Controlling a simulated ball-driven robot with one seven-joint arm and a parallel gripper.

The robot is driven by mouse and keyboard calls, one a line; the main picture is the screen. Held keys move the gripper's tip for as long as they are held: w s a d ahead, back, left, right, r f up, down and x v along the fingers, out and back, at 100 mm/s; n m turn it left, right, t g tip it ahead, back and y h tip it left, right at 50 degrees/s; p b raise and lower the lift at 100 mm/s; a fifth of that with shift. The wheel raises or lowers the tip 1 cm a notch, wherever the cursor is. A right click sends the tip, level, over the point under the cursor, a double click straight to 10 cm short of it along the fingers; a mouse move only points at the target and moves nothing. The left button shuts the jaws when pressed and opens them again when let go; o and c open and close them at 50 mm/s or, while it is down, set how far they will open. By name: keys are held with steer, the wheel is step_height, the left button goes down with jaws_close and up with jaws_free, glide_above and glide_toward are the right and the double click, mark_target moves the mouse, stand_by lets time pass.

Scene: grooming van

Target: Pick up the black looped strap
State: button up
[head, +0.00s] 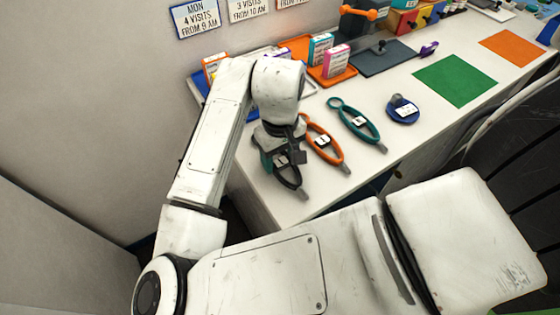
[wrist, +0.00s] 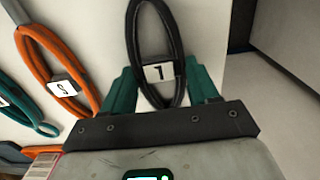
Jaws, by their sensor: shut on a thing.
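The black looped strap (wrist: 175,40) carries a white tag marked 1 and lies between the two teal fingers of my gripper (wrist: 160,90) in the wrist view. In the head view the strap (head: 291,184) extends from my gripper (head: 280,158) toward the front edge of the white counter. My gripper is shut on the strap near its tag. Part of the strap is hidden behind the gripper in the head view. I cannot tell whether the strap still touches the counter.
An orange looped strap (head: 334,155) lies just right of my gripper, then a teal looped strap (head: 371,133) and a round blue item (head: 402,109). Green (head: 455,80) and orange (head: 511,47) mats lie farther right.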

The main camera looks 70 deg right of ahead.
steer(key=shift+r, duration=0.15)
steer(key=shift+c, duration=0.2)
steer(key=shift+r, duration=0.2)
steer(key=s+r, duration=0.1)
steer(key=r, duration=0.1)
steer(key=s+a+r, duration=0.1)
steer(key=r, duration=0.2)
steer(key=s+a+r+p, duration=0.1)
steer(key=r, duration=0.1)
steer(key=shift+s+a+r, duration=0.15)
steer(key=shift+r, duration=0.15)
steer(key=s+a+r+p, duration=0.5)
steer(key=s+p, duration=0.3)
steer(key=p, duration=0.2)
steer(key=shift+a+p, duration=0.15)
steer(key=shift+p, duration=0.25)
steer(key=shift+s+f+p, duration=0.15)
steer(key=shift+s+p, duration=0.1)
steer(key=shift+p, duration=0.05)
